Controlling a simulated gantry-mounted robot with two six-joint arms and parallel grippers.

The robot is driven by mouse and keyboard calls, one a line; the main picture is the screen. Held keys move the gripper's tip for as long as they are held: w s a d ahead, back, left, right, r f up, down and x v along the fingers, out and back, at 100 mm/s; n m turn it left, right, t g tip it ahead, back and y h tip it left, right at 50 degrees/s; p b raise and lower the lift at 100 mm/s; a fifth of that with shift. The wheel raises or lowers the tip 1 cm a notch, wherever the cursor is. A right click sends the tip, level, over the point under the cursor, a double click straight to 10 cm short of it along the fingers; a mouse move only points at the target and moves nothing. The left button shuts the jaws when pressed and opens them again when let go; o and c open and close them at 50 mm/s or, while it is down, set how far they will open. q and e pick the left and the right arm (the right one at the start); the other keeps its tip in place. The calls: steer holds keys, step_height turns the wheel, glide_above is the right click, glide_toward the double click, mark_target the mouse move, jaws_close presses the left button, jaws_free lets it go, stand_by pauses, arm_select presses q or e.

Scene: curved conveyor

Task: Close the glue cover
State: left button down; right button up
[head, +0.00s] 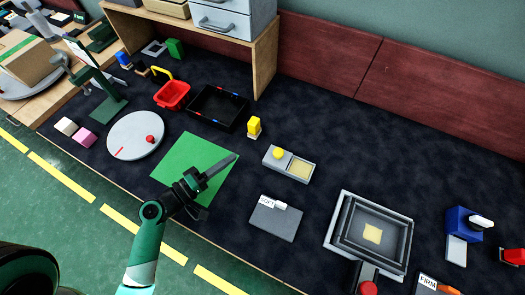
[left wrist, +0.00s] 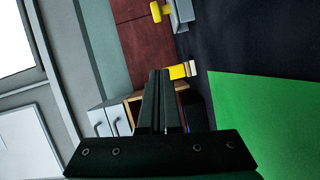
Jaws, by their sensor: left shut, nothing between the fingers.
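No part is clearly labelled as glue. The likeliest piece is a grey block (head: 273,163) with a yellow knob (head: 278,153) on its left half and an uncovered tan pad (head: 300,168) on its right half. Part of this block (left wrist: 184,14), with its yellow knob (left wrist: 156,12), shows at the top of the left wrist view. My left gripper (head: 234,157) is shut and empty above the green mat (head: 185,155), left of the block and apart from it. Its closed fingers (left wrist: 160,73) also show in the left wrist view. My right gripper is not visible.
A yellow upright piece (head: 254,127) stands beyond my left gripper, beside a black tray (head: 207,117). A grey flat box (head: 275,220) lies nearer, and a grey square tray (head: 340,245) stands right. Dark table is clear around the block.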

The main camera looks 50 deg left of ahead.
mark_target(278, 155)
arm_select(q)
steer(key=w, duration=0.9)
steer(key=shift+f, duration=0.1)
steer(key=d, duration=0.2)
steer(key=w+d, duration=0.1)
steer(key=d, duration=0.1)
steer(key=shift+f, duration=0.35)
steer(key=shift+a, duration=0.1)
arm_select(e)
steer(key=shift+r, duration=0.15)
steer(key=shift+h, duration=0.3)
